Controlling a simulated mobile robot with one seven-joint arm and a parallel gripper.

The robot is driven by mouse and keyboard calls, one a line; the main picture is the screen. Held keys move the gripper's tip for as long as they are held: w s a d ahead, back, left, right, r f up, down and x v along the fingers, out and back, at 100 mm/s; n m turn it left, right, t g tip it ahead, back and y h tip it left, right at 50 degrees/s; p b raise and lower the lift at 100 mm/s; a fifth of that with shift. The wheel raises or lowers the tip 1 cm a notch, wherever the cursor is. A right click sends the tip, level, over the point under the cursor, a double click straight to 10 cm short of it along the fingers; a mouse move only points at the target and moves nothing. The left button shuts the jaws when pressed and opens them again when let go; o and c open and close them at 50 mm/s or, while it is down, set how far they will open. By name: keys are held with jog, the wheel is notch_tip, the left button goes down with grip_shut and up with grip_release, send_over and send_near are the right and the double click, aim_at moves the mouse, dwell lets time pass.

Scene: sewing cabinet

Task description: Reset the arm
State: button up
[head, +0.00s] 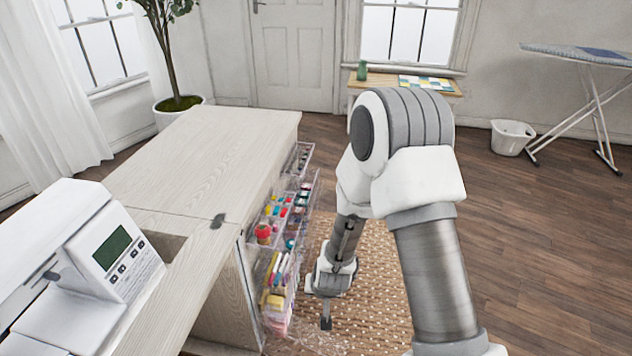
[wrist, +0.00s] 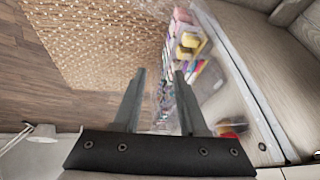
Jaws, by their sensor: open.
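My gripper (head: 327,311) hangs low at the end of my arm, to the right of the sewing cabinet (head: 205,160). In the wrist view my gripper (wrist: 158,78) has its two fingers apart with nothing between them. Clear racks (head: 268,250) full of colourful sewing supplies are on the cabinet's right side, just left of my gripper. In the wrist view the supplies (wrist: 187,45) show beyond and right of the fingers. I cannot tell from these views whether a finger touches a rack.
A white sewing machine (head: 100,260) stands on the cabinet top at left. A woven rug (head: 375,285) lies under my gripper. Open wood floor (head: 540,240) is at right. A laundry basket (head: 511,137), ironing board (head: 580,52) and small bench (head: 380,80) stand at the back.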

jog(key=s+d+r+n, duration=0.1)
jog(key=s+d+r, duration=0.15)
jog(key=r, duration=0.95)
jog(key=s+d+r, duration=0.1)
jog(key=d+r, duration=0.2)
jog(key=r, duration=0.9)
jog(key=s+d+r+h+p, duration=0.1)
jog(key=s+d+r, duration=0.3)
jog(key=s+r, duration=0.4)
jog(key=s+d+r, duration=0.4)
jog(key=s+r, duration=0.1)
jog(key=s, duration=0.5)
notch_tip(320, 180, up, 17)
jog(key=p, duration=1.6)
jog(key=shift+t, duration=0.4)
jog(key=shift+a+f, duration=0.1)
jog(key=shift+f, duration=0.05)
